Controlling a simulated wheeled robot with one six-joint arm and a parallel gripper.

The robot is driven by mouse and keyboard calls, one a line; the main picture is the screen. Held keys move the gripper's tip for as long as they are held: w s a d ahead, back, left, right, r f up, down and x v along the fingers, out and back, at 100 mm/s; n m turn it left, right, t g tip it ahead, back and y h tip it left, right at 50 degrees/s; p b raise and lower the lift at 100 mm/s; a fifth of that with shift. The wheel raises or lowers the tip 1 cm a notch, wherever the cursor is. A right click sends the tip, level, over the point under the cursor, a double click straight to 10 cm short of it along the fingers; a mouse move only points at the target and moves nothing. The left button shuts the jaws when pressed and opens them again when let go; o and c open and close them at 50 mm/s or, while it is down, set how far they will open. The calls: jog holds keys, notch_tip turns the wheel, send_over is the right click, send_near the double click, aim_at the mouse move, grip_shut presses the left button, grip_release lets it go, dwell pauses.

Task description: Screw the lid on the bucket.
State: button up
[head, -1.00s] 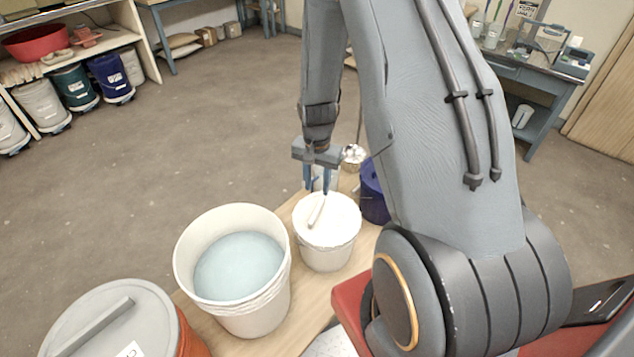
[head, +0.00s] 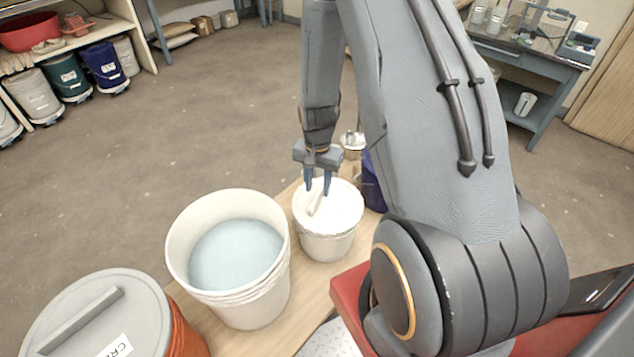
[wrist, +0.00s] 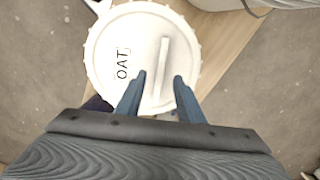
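A white round lid (head: 342,205) with a straight raised bar handle (head: 315,203) lies on top of a small white bucket (head: 328,246) at the middle of the head view. In the wrist view the lid (wrist: 110,45) shows a notched edge and the letters "OAT". My gripper (head: 317,191) is open above the lid. In the wrist view its fingertips (wrist: 160,76) are on either side of the bar handle (wrist: 164,55), with gaps visible. Whether the fingers are level with the bar is unclear. The lid's threads are hidden.
A larger open white bucket (head: 275,285) of pale blue liquid stands to the left on the wooden bench (head: 300,290). An orange bucket with a grey lid (head: 140,300) is at lower left. A dark blue container (head: 372,185) and a metal item (head: 352,141) are behind the small bucket.

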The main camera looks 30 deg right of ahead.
aim_at(317, 195)
jog(key=shift+f+b, duration=0.9)
jog(key=shift+f, duration=1.05)
jog(key=shift+s+f, duration=0.15)
grip_shut()
jog(key=shift+a, duration=0.1)
jog(key=shift+c, duration=0.8)
grip_release()
jog(key=shift+c, duration=1.2)
